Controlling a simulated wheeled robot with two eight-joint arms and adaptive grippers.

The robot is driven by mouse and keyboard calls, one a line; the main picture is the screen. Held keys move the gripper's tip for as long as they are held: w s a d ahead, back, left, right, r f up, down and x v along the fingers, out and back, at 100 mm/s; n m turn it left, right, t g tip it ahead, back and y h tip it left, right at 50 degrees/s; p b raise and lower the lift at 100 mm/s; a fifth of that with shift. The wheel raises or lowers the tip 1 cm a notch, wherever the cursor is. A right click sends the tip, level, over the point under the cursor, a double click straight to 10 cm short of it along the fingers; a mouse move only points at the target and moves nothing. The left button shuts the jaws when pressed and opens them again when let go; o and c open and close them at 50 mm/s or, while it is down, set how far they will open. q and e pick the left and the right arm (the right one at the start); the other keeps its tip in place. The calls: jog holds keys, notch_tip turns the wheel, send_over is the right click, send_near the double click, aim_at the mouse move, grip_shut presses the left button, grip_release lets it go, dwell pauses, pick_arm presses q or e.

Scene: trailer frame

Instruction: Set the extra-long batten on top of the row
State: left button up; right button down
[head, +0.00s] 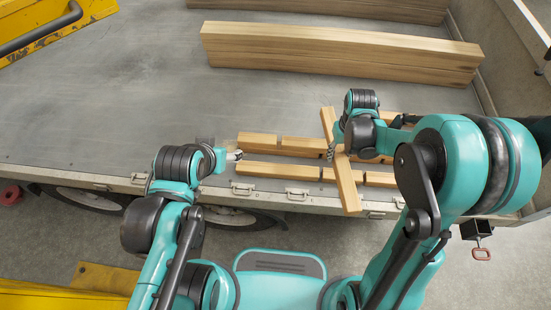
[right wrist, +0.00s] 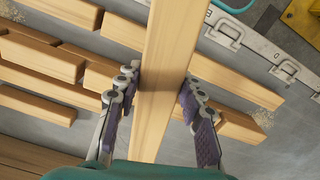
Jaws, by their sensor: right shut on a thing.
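A long pale wooden batten (head: 347,186) lies crosswise over shorter battens, its near end reaching past the trailer's side edge. My right gripper (head: 335,150) is shut on it. In the right wrist view the batten (right wrist: 168,70) runs between the two fingers (right wrist: 162,95). Whether it touches the wood below cannot be told. The row shows as a back batten (head: 258,141) and a front batten (head: 280,171), with others partly hidden by my right arm. My left gripper (head: 236,155) is at the row's left end; its jaws are too small to read.
Stacked long timbers (head: 330,48) lie farther back on the grey trailer bed (head: 120,100). Latches (head: 243,189) line the near side rail. A yellow frame (head: 50,25) stands at the back left. The bed's left part is clear.

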jog(key=a+f+n, duration=0.2)
jog(key=a+n, duration=0.4)
jog(key=a, duration=0.1)
jog(key=n+b, duration=0.2)
jog(key=n, duration=0.8)
send_near(288, 169)
jog(key=shift+s+f+b, duration=0.1)
jog(key=shift+f+b, duration=2.05)
jog(key=shift+f, duration=1)
jog(key=c, duration=0.9)
grip_release()
jog(key=shift+r, duration=0.15)
